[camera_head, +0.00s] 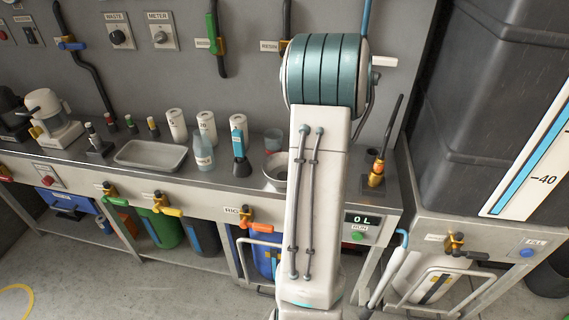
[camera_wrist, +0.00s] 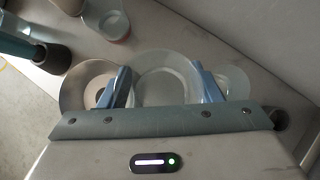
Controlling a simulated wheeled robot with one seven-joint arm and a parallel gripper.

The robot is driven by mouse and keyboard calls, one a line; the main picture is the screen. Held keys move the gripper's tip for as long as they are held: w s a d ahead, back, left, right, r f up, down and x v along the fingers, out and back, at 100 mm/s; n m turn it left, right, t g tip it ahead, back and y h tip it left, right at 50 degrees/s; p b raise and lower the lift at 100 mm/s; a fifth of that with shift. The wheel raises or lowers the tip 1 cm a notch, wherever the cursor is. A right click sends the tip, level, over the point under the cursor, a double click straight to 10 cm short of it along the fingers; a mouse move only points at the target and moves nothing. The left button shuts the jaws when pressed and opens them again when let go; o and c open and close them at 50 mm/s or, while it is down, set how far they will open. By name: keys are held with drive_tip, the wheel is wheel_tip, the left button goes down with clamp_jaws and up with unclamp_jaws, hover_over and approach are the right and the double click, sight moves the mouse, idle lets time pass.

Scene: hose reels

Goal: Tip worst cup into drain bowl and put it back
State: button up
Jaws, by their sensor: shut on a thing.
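My gripper (camera_wrist: 163,90) has its two blue fingers closed on a clear cup (camera_wrist: 165,68), whose round rim shows between them in the wrist view. The cup's contents are hard to make out. A metal bowl (camera_wrist: 72,88), likely the drain bowl, lies just left of the held cup and partly under the left finger. It also shows in the head view (camera_head: 273,174), partly hidden by my arm. A second clear cup with a reddish tint (camera_wrist: 115,28) stands behind the bowl, also in the head view (camera_head: 273,140). Another round clear rim (camera_wrist: 238,82) shows right of the right finger. My arm hides the gripper in the head view.
A dark-based tool with a blue top (camera_head: 239,157), a clear bottle (camera_head: 203,155) and several white canisters (camera_head: 177,126) stand left on the bench. A shallow tray (camera_head: 150,155) lies farther left. An orange-and-black fitting (camera_head: 377,174) stands right of my arm.

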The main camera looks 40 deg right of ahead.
drive_tip(key=shift+s+d+f+m+h, duration=0.15)
drive_tip(key=shift+s+d+m, duration=0.05)
drive_tip(key=shift+s+d, duration=0.3)
drive_tip(key=shift+s+d+f+m+h, duration=0.2)
drive_tip(key=shift+s+d, duration=0.15)
drive_tip(key=shift+s, duration=0.2)
drive_tip(key=shift+a, duration=0.1)
